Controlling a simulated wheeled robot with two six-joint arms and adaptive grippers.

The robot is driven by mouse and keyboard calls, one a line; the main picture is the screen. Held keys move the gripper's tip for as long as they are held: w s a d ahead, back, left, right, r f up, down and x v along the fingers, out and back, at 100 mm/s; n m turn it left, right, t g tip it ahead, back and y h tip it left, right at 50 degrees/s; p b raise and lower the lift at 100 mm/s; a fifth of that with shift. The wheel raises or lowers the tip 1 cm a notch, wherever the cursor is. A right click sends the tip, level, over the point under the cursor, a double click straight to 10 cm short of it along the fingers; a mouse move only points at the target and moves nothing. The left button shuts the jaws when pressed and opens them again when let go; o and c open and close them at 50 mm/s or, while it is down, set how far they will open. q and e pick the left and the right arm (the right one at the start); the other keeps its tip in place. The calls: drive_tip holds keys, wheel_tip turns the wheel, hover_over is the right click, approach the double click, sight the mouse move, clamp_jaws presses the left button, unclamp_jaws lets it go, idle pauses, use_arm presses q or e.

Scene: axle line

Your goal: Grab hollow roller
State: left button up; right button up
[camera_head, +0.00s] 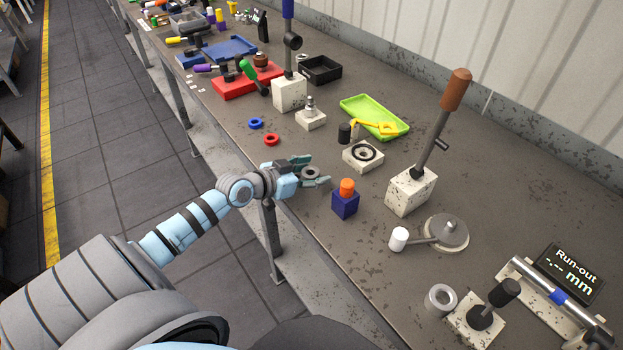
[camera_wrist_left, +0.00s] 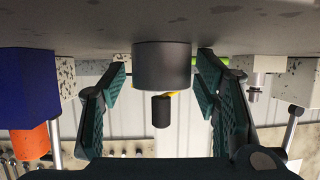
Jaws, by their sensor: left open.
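The hollow roller (camera_head: 310,173) is a short grey cylinder with a hole in its top. It stands upright on the bench near its front edge. My left gripper (camera_head: 309,171) is open, with one finger on each side of the roller. In the left wrist view, which sees the bench upside down, the dark roller (camera_wrist_left: 162,68) stands between the two green-padded fingers (camera_wrist_left: 162,88), with a visible gap on both sides. A second grey ring-shaped part (camera_head: 441,299) stands at the near right of the bench. My right gripper is not in view.
A blue block with an orange top (camera_head: 346,199) stands just right of the left gripper. Behind are a white block with a black ring (camera_head: 363,156) and a lever press (camera_head: 411,190). Red (camera_head: 271,140) and blue (camera_head: 256,123) rings lie farther left, with a green tray (camera_head: 374,115) behind.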

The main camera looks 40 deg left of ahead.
use_arm(q)
drive_tip(key=shift+s+a, duration=0.1)
drive_tip(key=c, duration=0.6)
drive_tip(key=shift+r, duration=0.1)
clamp_jaws()
drive_tip(key=shift+r, duration=0.1)
